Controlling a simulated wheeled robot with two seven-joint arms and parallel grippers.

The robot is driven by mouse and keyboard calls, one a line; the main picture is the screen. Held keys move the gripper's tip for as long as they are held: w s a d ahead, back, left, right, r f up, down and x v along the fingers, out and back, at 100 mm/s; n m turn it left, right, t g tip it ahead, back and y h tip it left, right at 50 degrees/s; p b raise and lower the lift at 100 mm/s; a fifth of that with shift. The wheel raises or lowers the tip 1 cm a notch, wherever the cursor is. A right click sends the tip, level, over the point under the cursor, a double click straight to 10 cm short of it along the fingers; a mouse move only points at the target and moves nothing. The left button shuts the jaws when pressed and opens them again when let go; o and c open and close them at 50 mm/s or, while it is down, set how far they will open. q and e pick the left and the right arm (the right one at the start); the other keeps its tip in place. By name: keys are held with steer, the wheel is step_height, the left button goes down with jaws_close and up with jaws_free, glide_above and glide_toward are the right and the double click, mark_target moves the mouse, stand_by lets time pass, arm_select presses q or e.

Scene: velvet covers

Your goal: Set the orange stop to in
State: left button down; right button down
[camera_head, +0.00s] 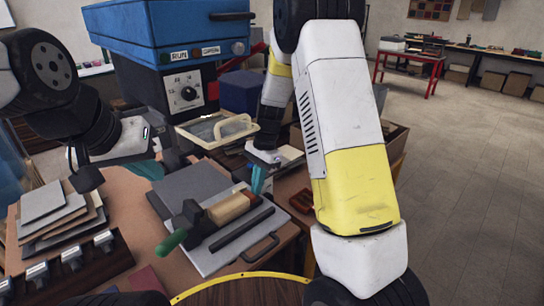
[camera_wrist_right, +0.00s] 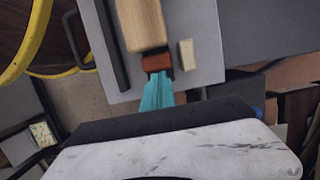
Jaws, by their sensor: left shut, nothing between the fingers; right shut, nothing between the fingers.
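A small orange-red block (camera_wrist_right: 157,62), which looks like the orange stop, sits at the end of a pale wooden block (camera_wrist_right: 141,22) on a grey board (camera_wrist_right: 207,60). In the head view the wooden block (camera_head: 229,208) lies beside a dark tool part with a green handle (camera_head: 171,242). My right gripper (camera_head: 258,180) is shut and empty, pointing down at the orange-red end; in the right wrist view its teal fingertips (camera_wrist_right: 158,78) are right against or very close to it, and contact is unclear. My left gripper (camera_head: 150,170) is shut and empty, left of the board.
A blue machine (camera_head: 165,35) with a dial stands behind the board. Grey sheets (camera_head: 55,218) are stacked at left, near a dark rack (camera_head: 80,262). A small pale block (camera_wrist_right: 186,54) lies near the orange-red one.

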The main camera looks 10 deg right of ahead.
steer(key=w+d, duration=0.5)
steer(key=d, duration=0.2)
steer(key=s+v, duration=0.2)
steer(key=v, duration=0.9)
steer(key=s+r+n+t, duration=0.3)
steer(key=s+r+n, duration=0.2)
steer(key=s+r, duration=0.5)
steer(key=s+a+r+n+t, duration=0.1)
steer(key=s+n+t, duration=0.4)
steer(key=s, duration=1)
steer(key=shift+s+a+r+n, duration=0.2)
steer(key=shift+s+r+n, duration=0.15)
steer(key=shift+n, duration=0.55)
stand_by(0.9)
